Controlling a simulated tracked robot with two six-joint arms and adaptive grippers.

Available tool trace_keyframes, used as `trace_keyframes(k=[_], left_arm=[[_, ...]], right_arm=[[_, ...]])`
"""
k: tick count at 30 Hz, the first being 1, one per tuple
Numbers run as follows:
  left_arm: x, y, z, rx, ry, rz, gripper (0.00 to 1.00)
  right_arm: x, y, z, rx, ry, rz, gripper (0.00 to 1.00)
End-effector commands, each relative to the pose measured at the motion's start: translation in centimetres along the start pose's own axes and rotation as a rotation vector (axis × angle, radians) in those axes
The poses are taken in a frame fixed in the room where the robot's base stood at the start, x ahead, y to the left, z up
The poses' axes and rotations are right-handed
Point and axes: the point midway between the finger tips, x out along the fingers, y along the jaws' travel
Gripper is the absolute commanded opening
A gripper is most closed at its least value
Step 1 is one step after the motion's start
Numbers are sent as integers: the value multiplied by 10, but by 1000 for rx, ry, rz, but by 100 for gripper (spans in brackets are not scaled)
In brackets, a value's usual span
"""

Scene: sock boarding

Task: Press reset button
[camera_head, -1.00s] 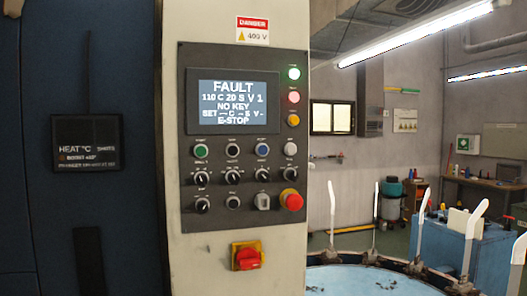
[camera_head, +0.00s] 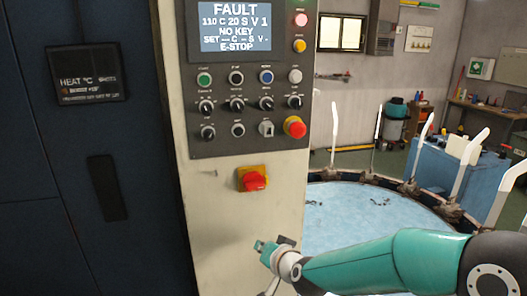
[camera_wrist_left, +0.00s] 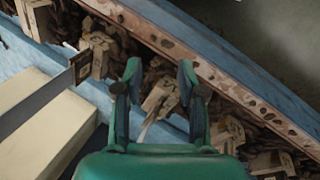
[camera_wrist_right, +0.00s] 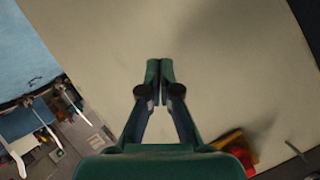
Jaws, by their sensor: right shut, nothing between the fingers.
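The control panel (camera_head: 220,135) is on the cream cabinet face in the head view. Its upper button row has a green button (camera_head: 204,79), a black button (camera_head: 236,77), a blue button (camera_head: 266,76) and a white button (camera_head: 295,76). Their labels are too small to read, so I cannot tell which is reset. The screen (camera_head: 234,26) reads FAULT, NO KEY and E-STOP. My right gripper (camera_head: 270,246) is shut and empty, below the panel near the cabinet face; it also shows in the right wrist view (camera_wrist_right: 160,66). My left gripper (camera_wrist_left: 160,72) is open, outside the head view.
A red emergency-stop button (camera_head: 295,127) sits at the panel's lower right. A red rotary switch on a yellow plate (camera_head: 252,179) lies between panel and right gripper. A round blue-topped table (camera_head: 370,211) with white upright forms stands right. Dark blue doors fill the left.

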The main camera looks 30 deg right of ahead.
Motion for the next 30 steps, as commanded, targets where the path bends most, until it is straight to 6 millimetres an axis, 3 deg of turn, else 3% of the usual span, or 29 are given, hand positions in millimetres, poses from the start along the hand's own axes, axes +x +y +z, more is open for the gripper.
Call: trace_keyframes(k=[1, 3, 8, 15, 18, 22, 30], left_arm=[[-7, 2, 0, 0, 0, 0, 40], [-10, 4, 0, 0, 0, 0, 40], [-19, 7, 0, 0, 0, 0, 40], [-32, 11, 0, 0, 0, 0, 40], [-35, 13, 0, 0, 0, 0, 40], [-37, 14, 0, 0, 0, 0, 40], [-38, 14, 0, 0, 0, 0, 40]], right_arm=[[-17, -16, -37, 26, 70, -25, 0], [-36, -31, -76, 62, 148, -53, 0], [-90, -60, -156, 144, 314, -121, 0], [-190, -92, -259, 269, 542, -236, 0], [-226, -98, -287, 312, 610, -277, 0], [-257, -102, -308, 349, 664, -311, 0], [-271, -103, -317, 366, 690, -328, 0]])
